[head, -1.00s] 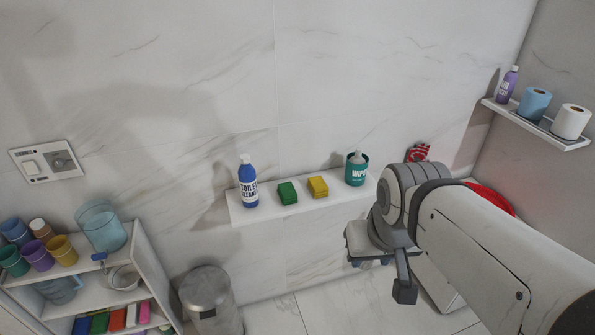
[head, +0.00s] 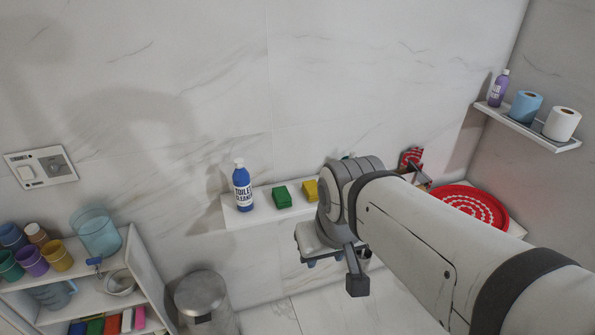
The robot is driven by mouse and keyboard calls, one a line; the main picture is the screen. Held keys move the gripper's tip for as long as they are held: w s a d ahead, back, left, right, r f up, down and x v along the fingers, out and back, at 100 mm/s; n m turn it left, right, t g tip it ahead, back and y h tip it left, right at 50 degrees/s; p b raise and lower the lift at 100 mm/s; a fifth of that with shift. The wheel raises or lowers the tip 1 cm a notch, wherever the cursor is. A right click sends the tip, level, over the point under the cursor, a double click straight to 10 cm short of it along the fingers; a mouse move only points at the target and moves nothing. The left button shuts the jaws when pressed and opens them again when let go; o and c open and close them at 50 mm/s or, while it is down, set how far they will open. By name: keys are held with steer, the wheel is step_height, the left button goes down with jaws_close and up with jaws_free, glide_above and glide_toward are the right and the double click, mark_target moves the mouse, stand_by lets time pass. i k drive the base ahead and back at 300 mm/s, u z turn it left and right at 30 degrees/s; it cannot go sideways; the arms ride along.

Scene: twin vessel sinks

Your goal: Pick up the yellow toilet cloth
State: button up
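The yellow cloth (head: 311,190) looks like a small folded block on the white wall shelf (head: 243,216). It is right of a similar green block (head: 282,197), and my arm covers part of its right side. My gripper (head: 356,284) hangs from the wrist in front of the shelf and, in the picture, below and right of the cloth. It appears apart from the cloth. Its fingers are mostly hidden by my own wrist, so their opening cannot be told.
A blue toilet cleaner bottle (head: 242,187) stands at the shelf's left end. A teal container is almost hidden behind my arm. A metal bin (head: 205,302) stands below. A lower-left rack (head: 135,262) holds cups. A red round mat (head: 468,206) lies at right.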

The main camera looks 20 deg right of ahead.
mark_target(310, 187)
steer(key=i, duration=0.95)
steer(key=u, duration=0.05)
